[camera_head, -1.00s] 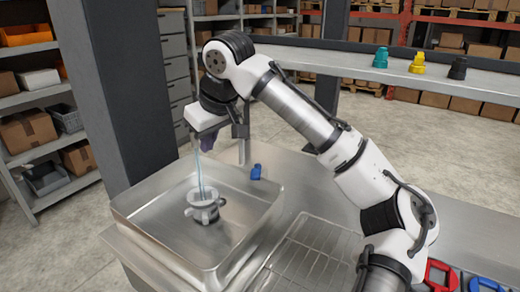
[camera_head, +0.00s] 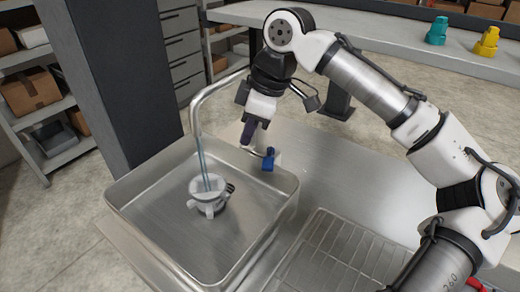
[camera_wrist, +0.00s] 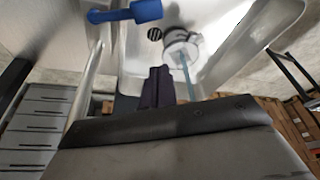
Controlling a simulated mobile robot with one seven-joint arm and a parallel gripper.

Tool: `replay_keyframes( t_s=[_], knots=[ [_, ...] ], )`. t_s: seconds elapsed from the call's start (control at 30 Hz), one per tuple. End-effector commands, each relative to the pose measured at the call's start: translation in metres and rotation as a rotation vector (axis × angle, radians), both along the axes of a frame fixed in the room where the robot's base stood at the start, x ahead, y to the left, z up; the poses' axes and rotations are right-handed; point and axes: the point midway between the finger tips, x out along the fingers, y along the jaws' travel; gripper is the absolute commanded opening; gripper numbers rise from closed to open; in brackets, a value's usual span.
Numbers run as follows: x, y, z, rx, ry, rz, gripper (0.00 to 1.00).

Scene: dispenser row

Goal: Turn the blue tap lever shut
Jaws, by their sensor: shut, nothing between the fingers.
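The blue tap lever (camera_head: 268,158) stands at the back rim of the steel basin, on a short metal stem. It also shows at the top left of the wrist view (camera_wrist: 140,11). The curved tap pipe (camera_head: 196,112) stands behind my arm, and a thin blue stream (camera_head: 204,163) runs down into the basin. My gripper (camera_head: 246,142) points down with its dark fingers shut and empty, just left of the lever in the head view. In the wrist view the fingertips (camera_wrist: 158,71) are apart from the lever. The lever's lower end is partly hidden.
The steel basin (camera_head: 150,200) holds a white, spoked round piece (camera_head: 207,193) under the stream. A wire rack (camera_head: 325,255) lies on the counter at right. A dark pillar (camera_head: 100,90) stands at left. A back shelf holds teal (camera_head: 437,30) and yellow (camera_head: 487,40) pieces.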

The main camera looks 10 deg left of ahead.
Motion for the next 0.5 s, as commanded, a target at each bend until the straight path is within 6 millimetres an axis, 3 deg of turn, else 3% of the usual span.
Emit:
replay_keyframes(
  t_s=[0.27,0.5],
  knots=[
    [-0.003,0.019,-0.056,-0.003,0.002,0.0,0.0],
    [0.002,-0.011,-0.055,-0.001,-0.001,-0.004,0.0]
  ],
)
